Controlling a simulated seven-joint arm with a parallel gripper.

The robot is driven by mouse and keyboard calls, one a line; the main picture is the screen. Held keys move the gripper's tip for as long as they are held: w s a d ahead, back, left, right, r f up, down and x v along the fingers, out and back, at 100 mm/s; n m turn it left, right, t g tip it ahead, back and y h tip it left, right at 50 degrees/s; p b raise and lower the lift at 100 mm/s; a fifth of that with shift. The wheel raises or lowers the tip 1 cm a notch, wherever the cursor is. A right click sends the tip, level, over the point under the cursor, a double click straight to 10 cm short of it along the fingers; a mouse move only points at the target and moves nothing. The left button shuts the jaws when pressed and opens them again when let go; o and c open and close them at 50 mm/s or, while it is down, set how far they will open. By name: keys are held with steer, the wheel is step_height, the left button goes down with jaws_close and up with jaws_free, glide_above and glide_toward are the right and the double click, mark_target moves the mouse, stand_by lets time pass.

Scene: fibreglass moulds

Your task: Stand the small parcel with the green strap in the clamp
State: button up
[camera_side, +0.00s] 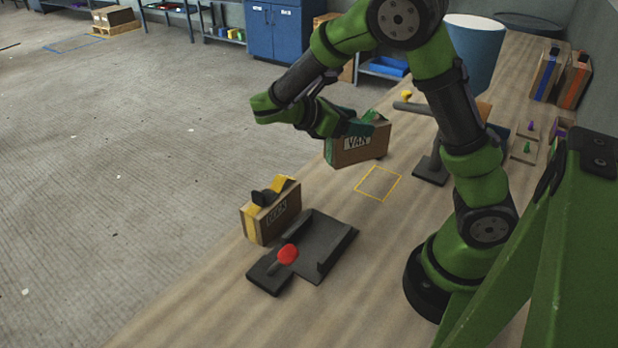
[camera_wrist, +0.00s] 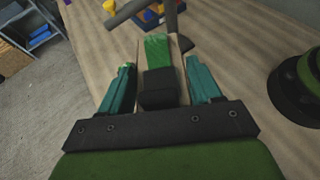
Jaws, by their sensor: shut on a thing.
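In the side view, the small parcel with the green strap (camera_side: 345,156) is a brown box labelled "VAN". My gripper (camera_side: 365,127) is shut on its upper part. The parcel is upright near the table's left edge; I cannot tell how far above the table it is. In the wrist view, the parcel's green strap (camera_wrist: 158,50) and black grip block (camera_wrist: 158,90) lie between the teal fingers of my gripper (camera_wrist: 162,72). The dark clamp (camera_side: 338,240) with a red knob (camera_side: 288,254) lies nearer the camera. Its plate is bare.
A yellow-strapped parcel (camera_side: 272,215) stands right beside the clamp, on its far left side. A yellow outlined square (camera_side: 378,184) on the table is empty. A dark stand (camera_side: 432,168) with a bar rises right of it. Strapped boxes (camera_side: 572,82) and a blue bin (camera_side: 475,52) stand farther back.

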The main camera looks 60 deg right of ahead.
steer(key=s+a+f+m+g+y, duration=0.3)
steer(key=s+a+m+g+y, duration=0.45)
steer(key=m+y, duration=0.75)
steer(key=w+a+r+m+t+y, duration=0.4)
steer(key=a+r+m+t+y, duration=0.45)
steer(key=m+t, duration=0.65)
steer(key=shift+g+y, duration=0.35)
steer(key=shift+y, duration=0.5)
steer(key=f, duration=1.5)
steer(key=shift+a+f, duration=0.25)
steer(key=shift+a, duration=0.1)
steer(key=shift+f, duration=0.1)
steer(key=o, duration=1.6)
